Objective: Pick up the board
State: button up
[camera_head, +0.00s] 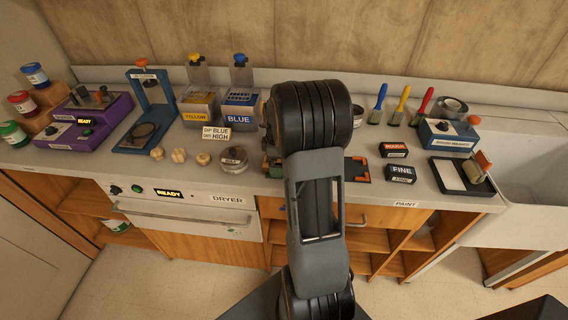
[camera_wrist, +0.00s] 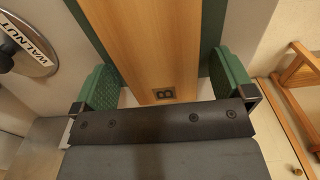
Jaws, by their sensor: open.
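In the wrist view a light wooden board (camera_wrist: 150,45) marked "B" runs from the top edge down between the two green pads of my gripper (camera_wrist: 165,68). My gripper is open, with one pad on each side of the board. Narrow gaps show between the pads and the board. Its near end is hidden by my dark gripper body. A dark green strip shows along both sides of the board. In the head view my arm covers the board.
A can lid labelled "WALNUT" (camera_wrist: 25,52) lies left of the pads. On the counter stand wooden knobs (camera_head: 178,155), ROUGH (camera_head: 393,150) and FINE (camera_head: 400,174) blocks, brushes (camera_head: 402,103) and a yellow box (camera_head: 198,113). A sink (camera_head: 535,165) lies at right.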

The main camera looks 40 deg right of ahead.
jog(key=c, duration=1.1)
jog(key=shift+o, duration=0.2)
